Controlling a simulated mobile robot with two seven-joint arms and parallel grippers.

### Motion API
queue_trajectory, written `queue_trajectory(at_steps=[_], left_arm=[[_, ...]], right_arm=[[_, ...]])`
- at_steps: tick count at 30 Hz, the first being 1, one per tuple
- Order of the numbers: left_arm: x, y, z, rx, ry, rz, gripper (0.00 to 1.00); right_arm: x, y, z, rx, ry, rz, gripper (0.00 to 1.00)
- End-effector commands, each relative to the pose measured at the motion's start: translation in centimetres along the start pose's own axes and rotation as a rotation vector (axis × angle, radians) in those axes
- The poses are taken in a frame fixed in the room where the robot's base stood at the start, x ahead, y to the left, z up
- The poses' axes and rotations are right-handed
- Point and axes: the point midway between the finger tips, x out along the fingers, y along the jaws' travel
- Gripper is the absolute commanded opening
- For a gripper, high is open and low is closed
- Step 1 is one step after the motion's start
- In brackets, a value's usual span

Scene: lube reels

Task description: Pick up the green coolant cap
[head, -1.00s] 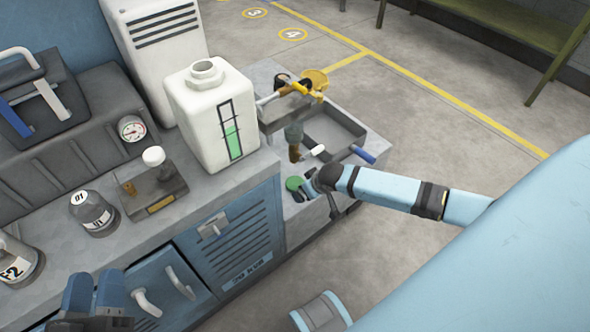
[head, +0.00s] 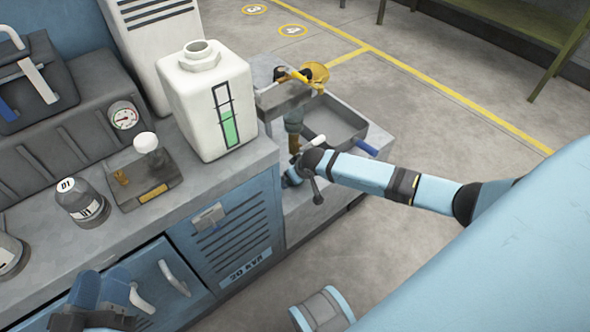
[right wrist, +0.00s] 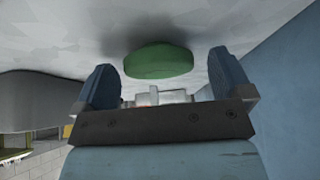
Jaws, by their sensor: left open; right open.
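The green coolant cap (right wrist: 158,61) lies against the pale grey surface in the right wrist view, between and just beyond the fingers, with gaps on both sides. My right gripper (right wrist: 165,75) is open around the line of the cap and holds nothing. In the head view my right gripper (head: 291,177) is over the low grey ledge, and the cap is hidden there behind the gripper and wrist. My left gripper (head: 101,290) is open and empty at the lower left, in front of the blue cabinet.
A white jug (head: 208,105) with a green level gauge stands on the counter (head: 215,180), left of my right gripper.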

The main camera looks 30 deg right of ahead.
Motion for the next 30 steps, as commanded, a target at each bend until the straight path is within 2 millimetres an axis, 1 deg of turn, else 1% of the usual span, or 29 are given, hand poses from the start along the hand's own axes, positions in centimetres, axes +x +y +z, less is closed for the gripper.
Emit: queue_trajectory(at_steps=[1,2,3,5,6,8,17,23,25,29,30], left_arm=[[0.0,0.0,0.0,0.0,0.0,0.0,0.43],[0.0,0.0,0.0,0.0,0.001,0.0,0.43],[0.0,0.0,0.0,0.0,0.001,0.0,0.43],[0.0,0.0,0.0,0.0,0.001,0.0,0.43],[0.0,0.0,0.0,0.0,0.001,0.0,0.43],[0.0,0.0,0.0,0.0,0.001,0.0,0.43],[0.0,0.1,-0.2,0.0,0.005,0.0,0.43],[-0.1,0.3,-1.6,0.0,0.044,-0.005,0.43],[-0.1,0.3,-1.9,0.0,0.058,-0.007,0.43],[-0.2,0.6,-3.3,0.004,0.1,-0.009,0.43],[-0.2,0.6,-3.7,0.005,0.114,-0.01,0.43]], right_arm=[[0.0,0.0,0.0,0.0,0.0,0.0,0.93],[0.0,0.0,0.0,0.0,0.0,0.0,0.86],[0.0,0.0,0.0,0.0,0.0,0.0,0.77],[0.0,0.0,0.0,0.0,0.0,0.0,0.63],[0.0,0.0,0.0,0.0,0.0,0.0,0.54],[0.0,0.0,0.0,0.0,0.0,0.0,0.41],[-0.1,0.0,0.0,0.0,0.0,0.0,0.41],[-0.5,0.1,-0.1,0.001,-0.001,0.001,0.41],[-1.0,0.0,0.9,-0.001,-0.003,0.001,0.41],[-2.2,0.0,2.9,0.0,-0.003,0.0,0.41],[-2.6,0.1,3.6,0.0,-0.004,0.0,0.41]])
